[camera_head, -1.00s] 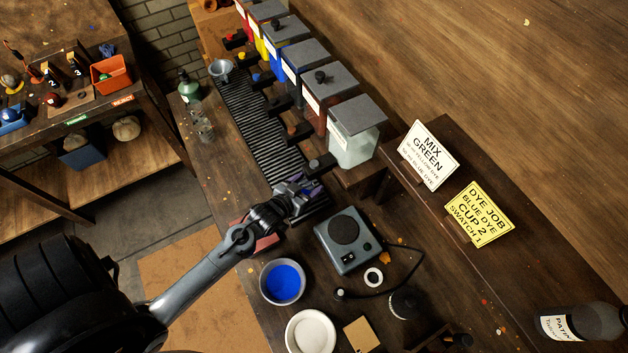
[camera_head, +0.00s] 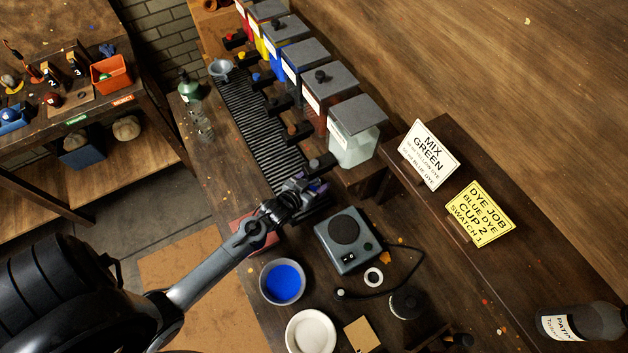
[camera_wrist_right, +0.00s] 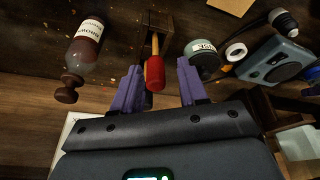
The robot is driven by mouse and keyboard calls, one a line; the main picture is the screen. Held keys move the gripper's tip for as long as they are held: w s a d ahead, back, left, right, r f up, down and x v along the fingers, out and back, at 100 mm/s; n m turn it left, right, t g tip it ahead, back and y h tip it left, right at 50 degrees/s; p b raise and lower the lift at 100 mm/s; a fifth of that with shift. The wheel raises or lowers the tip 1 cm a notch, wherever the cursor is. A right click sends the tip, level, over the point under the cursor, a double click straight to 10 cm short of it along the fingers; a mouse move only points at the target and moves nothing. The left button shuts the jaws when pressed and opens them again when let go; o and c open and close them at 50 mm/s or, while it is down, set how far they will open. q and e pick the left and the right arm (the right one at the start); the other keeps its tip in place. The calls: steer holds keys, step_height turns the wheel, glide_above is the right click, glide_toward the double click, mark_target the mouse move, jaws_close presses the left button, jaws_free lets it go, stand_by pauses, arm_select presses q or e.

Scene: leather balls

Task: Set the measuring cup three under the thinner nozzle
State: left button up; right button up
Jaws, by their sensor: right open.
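The dispenser with clear, pale contents (camera_head: 357,130) stands at the near end of the dispenser row, its dark nozzle (camera_head: 320,163) over the ribbed drip tray (camera_head: 262,125). I take it for the thinner. My left gripper (camera_head: 312,188) is at the tray's near end, just below that nozzle in the picture. Its purple fingertips partly show; whether they hold a cup is hidden. Small clear cups (camera_head: 205,131) stand left of the tray; their numbers are unreadable. My right gripper (camera_wrist_right: 160,88) is open in the right wrist view, above a red-handled tool (camera_wrist_right: 155,72); contact is unclear.
A blue-filled bowl (camera_head: 283,281), a white dish (camera_head: 311,332) and a grey hotplate-like device (camera_head: 347,240) crowd the near bench. Sign cards (camera_head: 430,155) stand at right.

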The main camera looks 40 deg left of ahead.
arm_select(q)
steer(key=o, duration=0.3)
steer(key=shift+r, duration=0.2)
steer(key=s+d+r+m+g, duration=0.1)
steer(key=s+d+r+g, duration=0.2)
steer(key=s, duration=0.4)
steer(key=s+d+r+m+g, duration=0.1)
steer(key=s+d+r+g, duration=0.2)
steer(key=s, duration=0.4)
steer(key=s+d+r+g+h, duration=0.1)
steer(key=s+d+r+g, duration=0.3)
steer(key=s, duration=0.4)
steer(key=shift+s+r+m, duration=0.1)
steer(key=shift+r+m, duration=0.2)
steer(key=shift+m, duration=0.1)
